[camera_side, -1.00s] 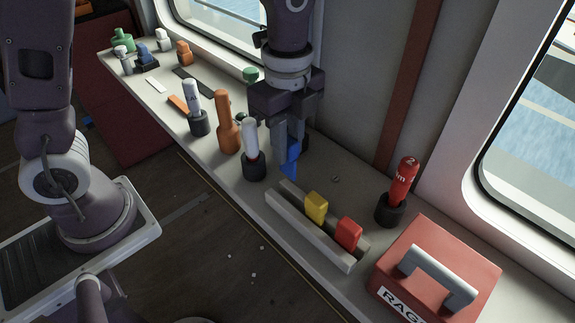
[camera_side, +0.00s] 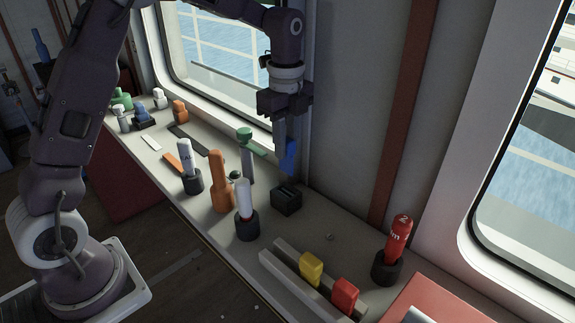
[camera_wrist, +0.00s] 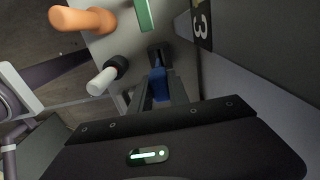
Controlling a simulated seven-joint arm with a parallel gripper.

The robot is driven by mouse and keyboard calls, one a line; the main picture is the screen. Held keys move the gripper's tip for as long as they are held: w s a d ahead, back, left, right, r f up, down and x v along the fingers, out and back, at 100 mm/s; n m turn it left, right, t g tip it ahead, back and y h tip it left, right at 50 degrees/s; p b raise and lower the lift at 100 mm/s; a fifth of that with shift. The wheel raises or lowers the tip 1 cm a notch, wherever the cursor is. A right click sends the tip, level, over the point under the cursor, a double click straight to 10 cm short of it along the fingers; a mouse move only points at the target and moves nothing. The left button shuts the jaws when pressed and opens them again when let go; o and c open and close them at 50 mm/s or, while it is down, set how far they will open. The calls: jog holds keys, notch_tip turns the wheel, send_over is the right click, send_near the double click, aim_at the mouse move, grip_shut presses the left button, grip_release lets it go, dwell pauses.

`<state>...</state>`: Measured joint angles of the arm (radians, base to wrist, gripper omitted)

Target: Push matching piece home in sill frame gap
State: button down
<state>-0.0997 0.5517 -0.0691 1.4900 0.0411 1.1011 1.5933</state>
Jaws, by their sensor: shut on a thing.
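The sill frame (camera_side: 283,280) is a pair of pale parallel rails on the counter with a gap between them. A yellow piece (camera_side: 312,268) and a red piece (camera_side: 345,294) sit in the gap toward its near right end; its far left stretch looks empty. My gripper (camera_side: 285,160) is shut on a blue piece (camera_side: 291,154) and holds it in the air, behind and apart from the frame. A black slotted block (camera_side: 286,200) stands on the counter below it. In the wrist view the blue piece (camera_wrist: 160,84) shows between the fingers; its hidden faces cannot be told.
A white-topped bottle (camera_side: 243,200), an orange bottle (camera_side: 219,183) and a green-topped post (camera_side: 246,155) stand left of my gripper. A red bottle (camera_side: 395,245) in a black cup and a red box (camera_side: 435,305) are at right. The wall is close behind.

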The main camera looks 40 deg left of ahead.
aim_at(286, 172)
jog(key=shift+w+a, duration=0.1)
jog(key=shift+a, duration=0.05)
jog(key=shift+f, duration=2.4)
jog(key=shift+f, duration=0.15)
jog(key=shift+f, duration=1.45)
jog(key=shift+f, duration=0.1)
jog(key=shift+f, duration=0.25)
jog(key=shift+f, duration=0.3)
